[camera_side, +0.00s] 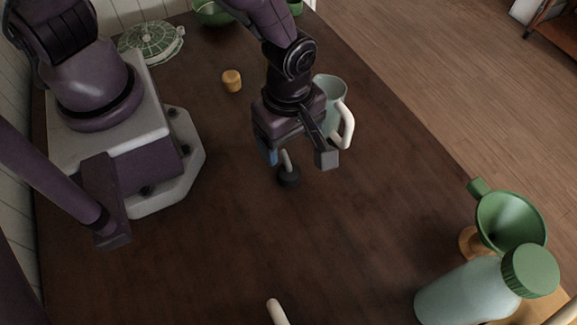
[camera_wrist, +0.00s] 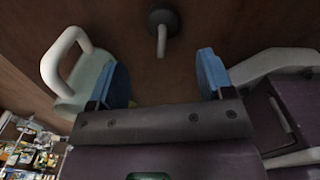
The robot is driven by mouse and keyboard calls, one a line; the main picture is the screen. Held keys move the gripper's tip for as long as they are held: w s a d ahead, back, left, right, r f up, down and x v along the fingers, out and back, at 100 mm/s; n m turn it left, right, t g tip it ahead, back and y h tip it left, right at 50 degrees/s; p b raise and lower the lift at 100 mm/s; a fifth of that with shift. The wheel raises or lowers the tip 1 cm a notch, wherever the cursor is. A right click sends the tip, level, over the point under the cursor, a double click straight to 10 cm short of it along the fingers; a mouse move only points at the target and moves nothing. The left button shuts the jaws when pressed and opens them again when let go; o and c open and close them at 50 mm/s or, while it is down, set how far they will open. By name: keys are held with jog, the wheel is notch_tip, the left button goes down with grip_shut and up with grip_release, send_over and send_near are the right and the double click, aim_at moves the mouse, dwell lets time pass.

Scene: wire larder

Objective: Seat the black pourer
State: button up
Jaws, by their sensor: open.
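The black pourer (camera_side: 288,179) stands on the dark table below my gripper, with a pale spout pointing up. In the wrist view the pourer (camera_wrist: 162,19) shows at the top middle, ahead of the gap between the fingers. My gripper (camera_side: 299,158) is open and empty, with blue pads on its fingers, which also show in the wrist view (camera_wrist: 165,76). The fingers appear above the pourer, one to each side; contact is not visible. A pale green bottle (camera_side: 465,290) with a green cap stands at the lower right.
A pale mug (camera_side: 329,86) with a cream handle stands close behind my gripper, and beside the left finger in the wrist view (camera_wrist: 92,78). A green funnel (camera_side: 510,218) is at the right. A small yellow-brown stopper (camera_side: 232,80) sits further back. The front middle table is mostly clear.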

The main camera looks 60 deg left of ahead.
aim_at(288, 165)
jog(key=shift+s+d+f, duration=0.1)
jog(key=shift+f, duration=1.9)
jog(key=shift+s+d+f, duration=0.1)
jog(key=shift+f, duration=1.85)
jog(key=c, duration=1)
